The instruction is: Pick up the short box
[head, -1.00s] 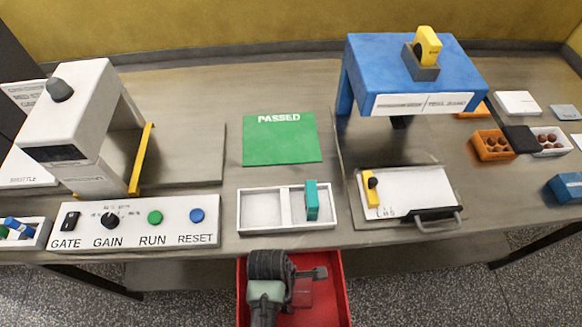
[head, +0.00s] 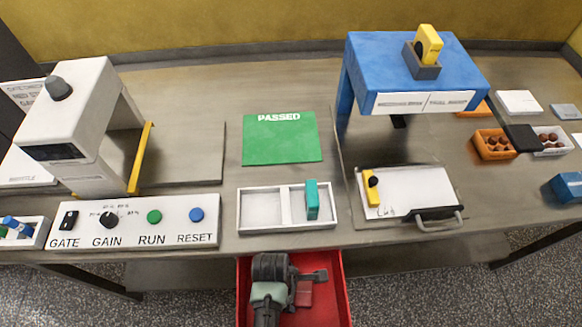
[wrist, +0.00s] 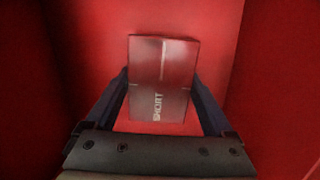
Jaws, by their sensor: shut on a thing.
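The short box (wrist: 160,100) is a dark reddish box with "SHORT" lettering, seen in the wrist view inside the red bin (wrist: 275,90). My gripper (wrist: 160,76) has one finger on each side of the box and is shut on it. In the head view, my gripper (head: 308,277) is down in the red bin (head: 340,290) at the table's front edge, with the reddish box (head: 305,294) beside it, partly covered by my arm. I cannot tell whether the box touches the bin floor.
Red walls stand close on both sides of my gripper. Above the bin on the table is a white two-compartment tray (head: 243,212) with a teal block (head: 312,200) in its right part. A button panel (head: 135,222) lies left, a clipboard (head: 420,185) right, a green PASSED mat (head: 280,138) behind.

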